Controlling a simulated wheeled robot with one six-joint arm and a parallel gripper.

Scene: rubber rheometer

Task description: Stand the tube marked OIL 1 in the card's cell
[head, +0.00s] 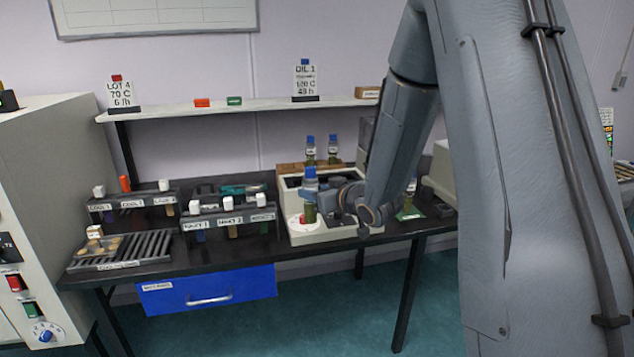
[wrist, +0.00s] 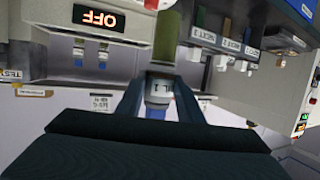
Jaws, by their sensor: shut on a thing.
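The tube (head: 310,196) has a blue cap, a white label and olive-green contents. My gripper (head: 326,196) is shut on it and holds it upright above the front of a white machine (head: 335,232). In the wrist view the held tube (wrist: 166,40) sits between my fingers (wrist: 160,95), and its label (wrist: 160,90) shows only part of its marking, ending in 1. The OIL 1 card (head: 305,79) stands on the wall shelf and reads 48 h at the bottom. I cannot make out the card's cell from here.
Two more blue-capped tubes (head: 311,150) stand in a wooden rack (head: 300,167) behind the machine. A red button (head: 302,219) is near the held tube. Labelled black racks (head: 230,222) and a slatted cooling rack (head: 125,252) stand left. An OFF display (wrist: 97,17) shows in the wrist view.

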